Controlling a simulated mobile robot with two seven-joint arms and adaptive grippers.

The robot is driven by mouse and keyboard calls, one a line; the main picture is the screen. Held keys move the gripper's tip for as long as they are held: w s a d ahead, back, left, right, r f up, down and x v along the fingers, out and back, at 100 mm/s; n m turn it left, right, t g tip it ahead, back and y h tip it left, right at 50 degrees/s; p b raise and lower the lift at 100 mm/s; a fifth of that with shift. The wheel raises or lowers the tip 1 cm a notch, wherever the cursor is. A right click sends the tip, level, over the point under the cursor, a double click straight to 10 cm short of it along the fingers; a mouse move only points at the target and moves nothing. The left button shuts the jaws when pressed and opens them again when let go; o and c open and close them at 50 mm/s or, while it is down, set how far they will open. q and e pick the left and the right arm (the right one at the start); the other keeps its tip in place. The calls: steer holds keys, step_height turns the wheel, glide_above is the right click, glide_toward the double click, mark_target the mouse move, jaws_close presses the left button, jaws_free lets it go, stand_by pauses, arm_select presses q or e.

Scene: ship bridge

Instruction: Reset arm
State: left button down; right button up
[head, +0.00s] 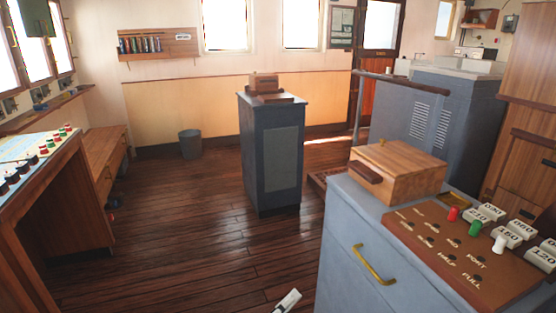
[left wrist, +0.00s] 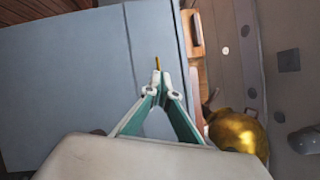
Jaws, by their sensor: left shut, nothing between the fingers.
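My left gripper (left wrist: 162,92) shows in the left wrist view with its green fingers drawn together at the tips, shut and empty. In the head view only a small pale part of my left gripper (head: 290,299) shows at the bottom edge, left of the blue-grey cabinet (head: 338,255). In the wrist view a blue-grey surface (left wrist: 75,80) fills the left side behind the fingers, and a thin brass-coloured piece (left wrist: 157,63) shows just past the tips. I cannot tell whether they touch. My right gripper is in neither view.
The near cabinet has a brass handle (head: 374,266), a wooden box (head: 397,172) and a brown panel (head: 465,245) with pegs and number blocks. A dark pedestal (head: 271,155) stands mid-room. A console (head: 40,180) is at left. The floor (head: 180,230) between is clear.

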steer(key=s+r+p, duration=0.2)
steer(key=p, duration=0.4)
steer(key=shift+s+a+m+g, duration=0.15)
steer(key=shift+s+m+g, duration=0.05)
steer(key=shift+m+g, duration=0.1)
arm_select(q)
steer(key=s+a+f+n+g+y, duration=0.1)
steer(key=s+a+f+n+y, duration=0.4)
steer(key=s+a+f+n, duration=0.3)
steer(key=s+a+f+n+g+y, duration=0.2)
steer(key=s+a+f+n+y, duration=0.3)
steer(key=s+a+n, duration=1)
step_height(320, 180, down, 3)
steer(key=n, duration=0.3)
steer(key=shift+y, duration=0.3)
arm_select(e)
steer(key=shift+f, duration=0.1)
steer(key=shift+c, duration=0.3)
